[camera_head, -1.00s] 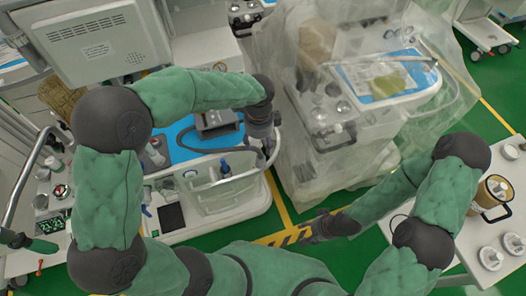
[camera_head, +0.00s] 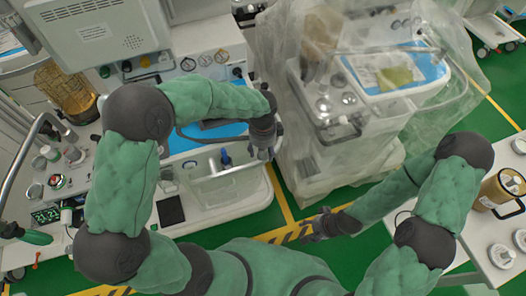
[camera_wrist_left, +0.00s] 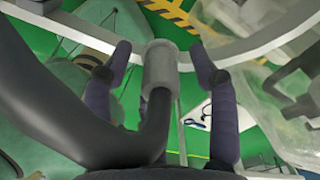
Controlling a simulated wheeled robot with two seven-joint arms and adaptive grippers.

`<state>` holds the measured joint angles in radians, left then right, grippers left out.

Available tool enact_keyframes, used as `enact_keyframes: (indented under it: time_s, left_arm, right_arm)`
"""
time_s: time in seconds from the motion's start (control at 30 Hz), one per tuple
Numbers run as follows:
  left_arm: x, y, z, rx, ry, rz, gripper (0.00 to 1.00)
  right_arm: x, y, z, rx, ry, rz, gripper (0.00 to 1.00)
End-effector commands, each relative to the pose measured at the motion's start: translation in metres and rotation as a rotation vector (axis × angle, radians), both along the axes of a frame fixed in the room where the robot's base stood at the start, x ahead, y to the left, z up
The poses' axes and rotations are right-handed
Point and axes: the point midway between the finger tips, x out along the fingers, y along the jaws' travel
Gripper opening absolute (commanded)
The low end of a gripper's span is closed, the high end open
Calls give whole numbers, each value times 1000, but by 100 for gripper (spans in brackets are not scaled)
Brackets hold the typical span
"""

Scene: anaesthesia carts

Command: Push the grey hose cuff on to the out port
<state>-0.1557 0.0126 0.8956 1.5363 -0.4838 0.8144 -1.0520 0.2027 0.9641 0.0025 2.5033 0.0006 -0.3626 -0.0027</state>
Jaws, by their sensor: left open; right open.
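The grey hose cuff (camera_wrist_left: 160,66) is a short grey sleeve on the end of a thick dark hose (camera_wrist_left: 70,90). In the left wrist view it stands between the two purple fingers of my left gripper (camera_wrist_left: 160,54). The fingers are spread, with a visible gap on each side of the cuff. In the head view my left gripper (camera_head: 262,153) hangs by the rail at the right front corner of the left cart, and the hose (camera_head: 205,138) curves toward it. I cannot make out the out port. My right gripper (camera_head: 318,226) is open and empty above the green floor.
The left cart's curved rail (camera_wrist_left: 265,40) runs close beyond the fingers. A plastic-draped cart (camera_head: 340,110) stands just right of my left gripper. A side table (camera_head: 490,240) with an amber canister (camera_head: 500,190) is at the right.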

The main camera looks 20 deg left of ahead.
Motion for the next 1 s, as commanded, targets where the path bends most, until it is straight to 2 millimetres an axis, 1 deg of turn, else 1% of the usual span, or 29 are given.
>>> enact_keyframes:
  time_s: [0.1,0.17,0.2,0.27,0.3,0.63,0.77,0.87,0.97,1.0]
  left_arm:
    - [0,0,1,0,-1,0,59]
    - [0,0,1,0,0,0,42]
    - [0,0,1,0,0,0,31]
    - [0,0,1,0,0,0,14]
    - [0,0,1,0,0,0,4]
    - [0,0,1,1,0,0,3]
    - [0,0,4,1,0,0,3]
    - [0,0,11,1,-1,-1,3]
    - [1,0,23,1,-2,-1,3]
    - [1,0,30,0,-3,-1,3]
  right_arm:
    - [0,0,1,0,0,0,58]
    - [0,0,1,0,0,0,58]
    - [0,0,1,0,0,0,58]
    - [0,0,1,0,0,0,58]
    - [0,0,1,0,-1,0,58]
    - [0,0,1,0,0,0,58]
    - [0,0,2,0,0,0,58]
    - [0,0,5,0,0,0,58]
    - [0,0,9,0,0,0,58]
    - [0,0,12,0,0,0,58]
